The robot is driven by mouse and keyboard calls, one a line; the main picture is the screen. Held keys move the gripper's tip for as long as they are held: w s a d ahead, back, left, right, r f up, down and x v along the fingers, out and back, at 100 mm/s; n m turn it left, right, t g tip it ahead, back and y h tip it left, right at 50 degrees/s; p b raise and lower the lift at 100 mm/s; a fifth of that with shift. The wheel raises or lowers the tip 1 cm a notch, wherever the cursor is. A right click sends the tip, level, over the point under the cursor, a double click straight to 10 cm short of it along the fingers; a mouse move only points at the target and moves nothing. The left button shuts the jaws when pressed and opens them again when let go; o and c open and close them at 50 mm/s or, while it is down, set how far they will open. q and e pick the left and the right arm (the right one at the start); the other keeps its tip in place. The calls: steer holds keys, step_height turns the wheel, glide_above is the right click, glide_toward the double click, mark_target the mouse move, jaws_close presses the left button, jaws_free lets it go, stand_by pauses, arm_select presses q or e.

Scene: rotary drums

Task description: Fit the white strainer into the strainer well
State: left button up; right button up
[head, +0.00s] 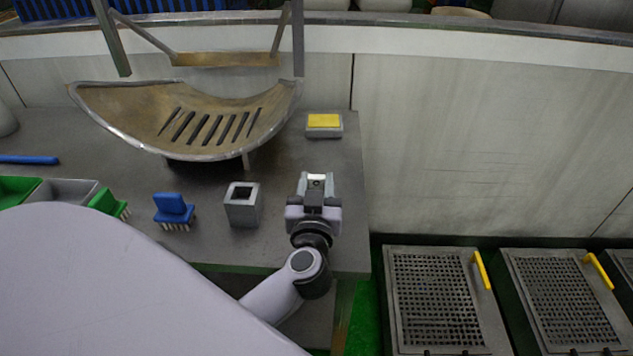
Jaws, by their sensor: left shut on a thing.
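My left gripper (316,186) is over the right part of the grey bench, its fingers pointing away from me. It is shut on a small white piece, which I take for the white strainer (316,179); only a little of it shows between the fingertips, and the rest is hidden. A grey square block with a dark square opening on top, likely the strainer well (241,210), stands upright on the bench to the left of the gripper. The white piece is apart from it. My right gripper is not in view.
A yellow-topped grey block (324,122) sits beyond the gripper. A slotted metal chute (205,100) overhangs the bench at the back left. A blue brush (173,208), a green brush (108,203) and a blue rod (28,160) lie left. Grated panels (440,290) are at right.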

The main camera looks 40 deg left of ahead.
arm_select(q)
steer(key=shift+f, duration=0.15)
steer(key=o, duration=1.1)
steer(key=shift+o, duration=0.2)
steer(key=shift+s+f, duration=0.1)
steer(key=v, duration=0.7)
